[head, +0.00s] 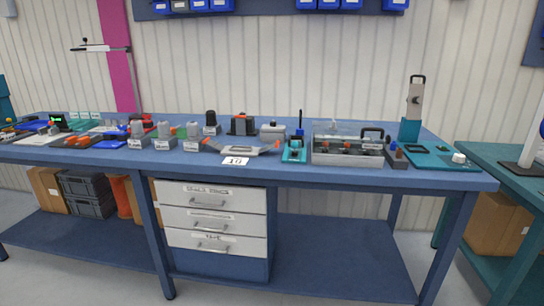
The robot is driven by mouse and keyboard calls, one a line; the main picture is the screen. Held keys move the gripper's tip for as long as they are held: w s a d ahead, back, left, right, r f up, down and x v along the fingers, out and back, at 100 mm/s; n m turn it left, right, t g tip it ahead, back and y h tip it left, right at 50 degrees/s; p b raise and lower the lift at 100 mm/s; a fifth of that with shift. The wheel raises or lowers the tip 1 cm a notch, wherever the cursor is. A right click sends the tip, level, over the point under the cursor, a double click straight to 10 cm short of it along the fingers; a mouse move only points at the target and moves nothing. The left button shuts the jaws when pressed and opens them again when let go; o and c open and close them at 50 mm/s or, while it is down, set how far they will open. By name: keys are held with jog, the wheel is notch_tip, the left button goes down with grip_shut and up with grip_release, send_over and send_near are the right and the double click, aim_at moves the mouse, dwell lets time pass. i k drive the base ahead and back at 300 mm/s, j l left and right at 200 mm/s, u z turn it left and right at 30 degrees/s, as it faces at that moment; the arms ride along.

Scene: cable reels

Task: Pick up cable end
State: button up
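The only view is the head view. It shows a blue workbench (420,173) crowded with small devices. I cannot make out a cable end or a cable reel at this size. A black-topped block (242,125) with orange sides stands at the back middle of the bench. A teal stand with a dark upright rod (294,148) is to its right. My gripper and arm are not in view.
A clear-lidded case (348,148) sits right of centre, near a teal base (424,154) with a tall grey upright. A number card (236,161) lies at the front edge. White drawers (213,219) hang below. A second bench (505,170) stands at right.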

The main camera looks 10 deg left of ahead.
aim_at(172, 130)
jog(key=i+j+u, duration=0.15)
jog(key=i+u, duration=0.2)
jog(key=i, duration=0.35)
jog(key=i+u, duration=0.35)
jog(key=i, duration=0.3)
